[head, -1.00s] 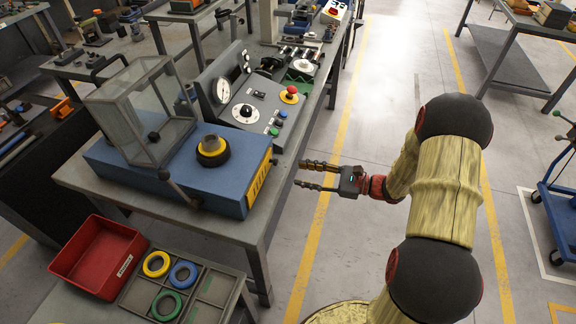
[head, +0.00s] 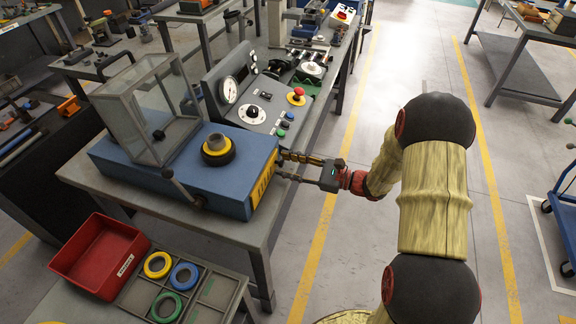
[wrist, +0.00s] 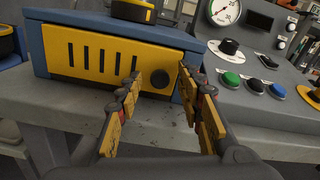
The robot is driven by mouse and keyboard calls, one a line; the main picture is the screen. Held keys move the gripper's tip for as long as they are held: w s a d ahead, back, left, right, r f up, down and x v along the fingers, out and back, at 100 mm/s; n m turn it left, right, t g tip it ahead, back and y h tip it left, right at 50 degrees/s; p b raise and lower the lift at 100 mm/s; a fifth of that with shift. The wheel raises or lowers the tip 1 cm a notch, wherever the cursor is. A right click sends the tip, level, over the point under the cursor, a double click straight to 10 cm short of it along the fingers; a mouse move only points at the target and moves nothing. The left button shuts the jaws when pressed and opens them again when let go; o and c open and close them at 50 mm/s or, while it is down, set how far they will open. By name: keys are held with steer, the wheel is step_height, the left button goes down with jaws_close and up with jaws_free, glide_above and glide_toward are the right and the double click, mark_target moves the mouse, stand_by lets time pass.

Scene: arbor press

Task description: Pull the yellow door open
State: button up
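The yellow door (wrist: 100,58) is the slotted front panel of a blue press base (head: 150,164). It looks shut and has a round dark knob (wrist: 160,78) at its right side. In the head view the door (head: 264,180) shows as a narrow yellow strip on the base's right end. My gripper (wrist: 158,75) is open, its two fingers pointing at the door on either side of the knob. The fingertips are close to the door; I cannot tell whether they touch it. In the head view my gripper (head: 281,166) is beside the door, fingertips partly hidden.
A control panel (head: 262,110) with a gauge and buttons stands beside the base. A clear guard box (head: 150,110) is on top. A red bin (head: 100,256) and a tray of coloured rings (head: 205,290) are in front.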

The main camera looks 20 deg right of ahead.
steer(key=shift+c, duration=0.7)
steer(key=c, duration=0.8)
jaws_close()
